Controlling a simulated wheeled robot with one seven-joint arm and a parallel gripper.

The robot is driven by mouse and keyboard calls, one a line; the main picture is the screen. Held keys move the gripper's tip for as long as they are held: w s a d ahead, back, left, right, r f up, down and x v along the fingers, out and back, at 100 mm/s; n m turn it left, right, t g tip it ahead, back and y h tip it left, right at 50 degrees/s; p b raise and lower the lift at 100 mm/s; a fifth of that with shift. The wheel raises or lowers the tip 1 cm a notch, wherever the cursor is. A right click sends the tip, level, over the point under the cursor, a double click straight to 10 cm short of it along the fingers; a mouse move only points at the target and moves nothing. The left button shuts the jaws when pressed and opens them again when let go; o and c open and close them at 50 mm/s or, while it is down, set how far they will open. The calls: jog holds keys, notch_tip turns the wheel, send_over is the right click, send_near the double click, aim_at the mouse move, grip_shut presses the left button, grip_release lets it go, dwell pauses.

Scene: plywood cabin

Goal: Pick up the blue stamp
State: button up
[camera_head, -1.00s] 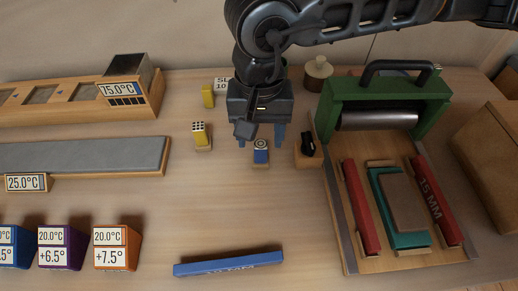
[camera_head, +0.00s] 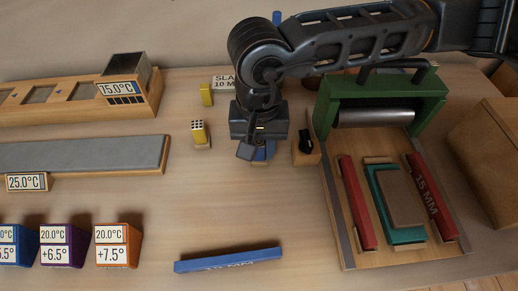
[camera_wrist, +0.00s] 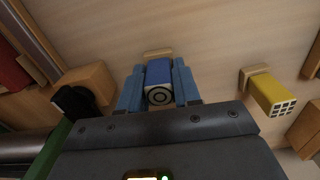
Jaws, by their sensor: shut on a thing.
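The blue stamp (camera_wrist: 158,75) sits between the two blue fingers of my gripper (camera_wrist: 158,88) in the wrist view. Its end with a ring mark faces the camera. A wooden block (camera_wrist: 158,53) shows just beyond its far end; I cannot tell whether the stamp still touches it. In the head view my gripper (camera_head: 260,152) is low over the table and covers most of the stamp (camera_head: 269,149). The fingers are shut on the stamp.
A yellow stamp with a dot grid (camera_head: 198,132) stands left of my gripper, and another yellow piece (camera_head: 206,94) is behind it. A wooden block with a black knob (camera_head: 306,148) and the green roller press (camera_head: 325,105) are close on the right. The table in front is mostly clear.

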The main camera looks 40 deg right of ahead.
aim_at(259, 142)
jog(key=c, duration=0.4)
jog(key=shift+o, duration=0.2)
notch_tip(259, 142, up, 10)
jog(key=shift+b, duration=0.3)
jog(key=o, duration=0.5)
jog(key=shift+c, duration=1.5)
